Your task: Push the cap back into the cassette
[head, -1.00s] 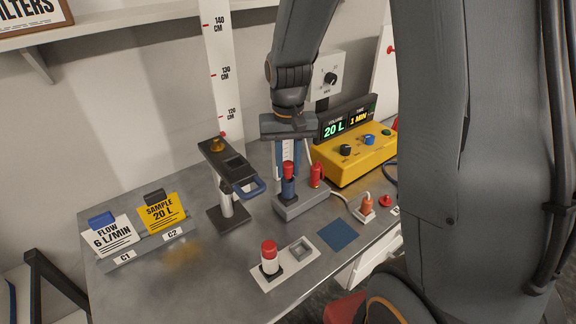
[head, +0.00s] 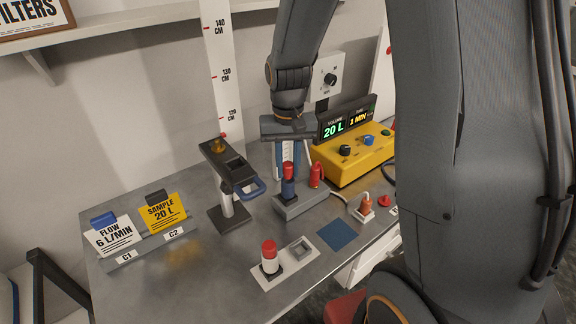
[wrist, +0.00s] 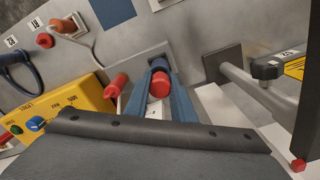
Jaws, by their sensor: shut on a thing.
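My gripper (head: 288,184) is pointed down over the grey block (head: 313,203) at the back middle of the bench. Its blue fingers are shut around a red cap (head: 288,168), whose top shows between them. The cap also shows between the fingers in the wrist view (wrist: 161,86). The fingers hide its lower part, so I cannot tell how deep it sits. A white cylinder with a red top (head: 269,252) stands upright on a pale plate; I cannot tell which piece is the cassette.
A stand with a blue handle (head: 226,172) is close on the left. The yellow box (head: 357,158) with knobs and display is close on the right. An orange plug (head: 366,204) and cable lie in front of it. A blue square (head: 337,236) and bare bench (head: 200,275) are clear.

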